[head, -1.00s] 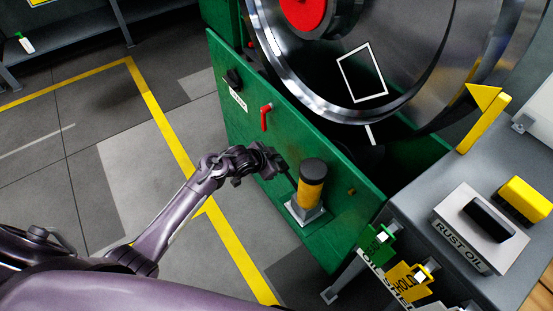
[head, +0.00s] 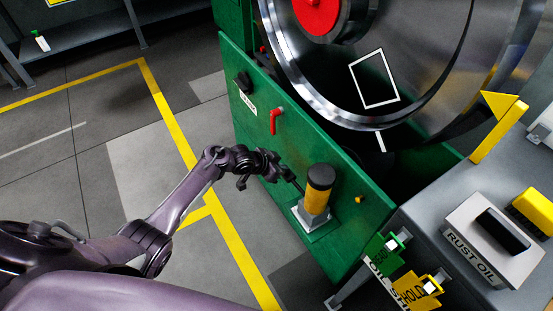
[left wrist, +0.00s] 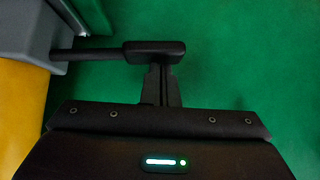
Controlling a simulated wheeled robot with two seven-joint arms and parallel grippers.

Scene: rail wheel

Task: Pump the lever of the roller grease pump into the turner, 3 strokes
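The roller grease pump (head: 318,198) has a yellow body with a black cap and a grey base. It stands on a green plate at the foot of the green turner (head: 265,140). Its dark lever (head: 296,185) points left toward my left gripper (head: 285,173). In the left wrist view, the lever's black end piece (left wrist: 153,52) lies across the tips of my left gripper (left wrist: 162,85). The fingers are close together and appear shut on it, the tips partly hidden. The pump's yellow body (left wrist: 20,110) shows at the left. My right gripper is not in view.
A large steel wheel (head: 300,80) rises above the turner. A red handle (head: 275,120) sticks out of the green panel. A grey bench (head: 425,215) at right holds the rust oil box (head: 470,238); green and yellow tags hang at its edge. The left floor is open.

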